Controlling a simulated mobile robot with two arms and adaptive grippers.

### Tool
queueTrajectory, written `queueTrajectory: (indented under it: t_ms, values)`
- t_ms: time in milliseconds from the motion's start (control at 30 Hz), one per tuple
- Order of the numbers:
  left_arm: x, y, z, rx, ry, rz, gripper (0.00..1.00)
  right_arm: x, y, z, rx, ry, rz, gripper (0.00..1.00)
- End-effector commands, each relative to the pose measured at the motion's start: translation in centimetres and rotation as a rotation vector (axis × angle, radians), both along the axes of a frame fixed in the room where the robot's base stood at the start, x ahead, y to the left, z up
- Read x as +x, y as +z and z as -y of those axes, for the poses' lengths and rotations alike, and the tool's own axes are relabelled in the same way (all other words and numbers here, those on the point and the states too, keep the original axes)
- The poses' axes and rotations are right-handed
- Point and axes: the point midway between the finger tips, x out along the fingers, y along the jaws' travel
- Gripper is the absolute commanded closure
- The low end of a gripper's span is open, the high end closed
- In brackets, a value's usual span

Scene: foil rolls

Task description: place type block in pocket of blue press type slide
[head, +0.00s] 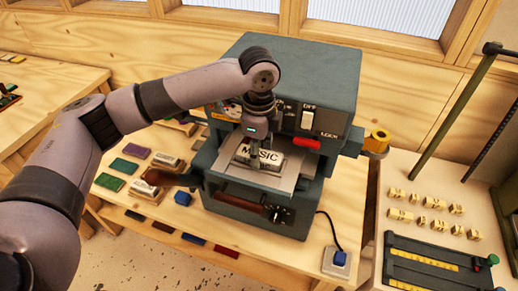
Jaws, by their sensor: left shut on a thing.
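My left gripper (254,148) points down in front of the press and is shut on the type block (270,160), a pale metal block with the dark letters "MUSIC" on its face. The block is at the metal type slide (286,183) on the front of the dark blue-grey press (327,72). The gripper covers part of the block's letters. I cannot tell whether the block rests in the pocket or is just above it; the pocket is hidden. My right gripper is not in view.
Coloured blocks (124,166) lie left of the press. A dark wooden handle (170,178) sticks out at its left. A gold foil roll (379,137) is at its right. Small type pieces (400,215) and a dark composing tray (425,265) lie on the right table.

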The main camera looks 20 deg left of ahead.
Motion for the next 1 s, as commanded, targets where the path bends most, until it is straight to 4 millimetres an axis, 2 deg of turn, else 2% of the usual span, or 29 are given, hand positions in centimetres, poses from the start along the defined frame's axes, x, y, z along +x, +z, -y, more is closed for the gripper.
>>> queueTrajectory:
  t_ms: [33,67,167,767,867,1000]
  values:
    - [-0.2,-0.4,0.0,0.003,-0.001,-0.007,1.0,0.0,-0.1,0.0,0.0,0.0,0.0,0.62]
    - [-0.2,-0.5,0.0,0.003,-0.001,-0.009,0.66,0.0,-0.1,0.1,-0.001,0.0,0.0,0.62]
    - [-0.3,-0.6,0.0,0.004,-0.002,-0.011,0.59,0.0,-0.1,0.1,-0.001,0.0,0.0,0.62]
    - [-0.3,-0.6,0.0,0.005,-0.002,-0.014,0.59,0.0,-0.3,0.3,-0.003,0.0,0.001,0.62]
    - [-0.2,0.1,0.0,0.004,-0.003,-0.01,0.59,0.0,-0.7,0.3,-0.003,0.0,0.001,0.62]
    - [-0.1,2.6,0.0,0.002,-0.003,-0.005,0.59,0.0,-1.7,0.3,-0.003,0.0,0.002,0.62]
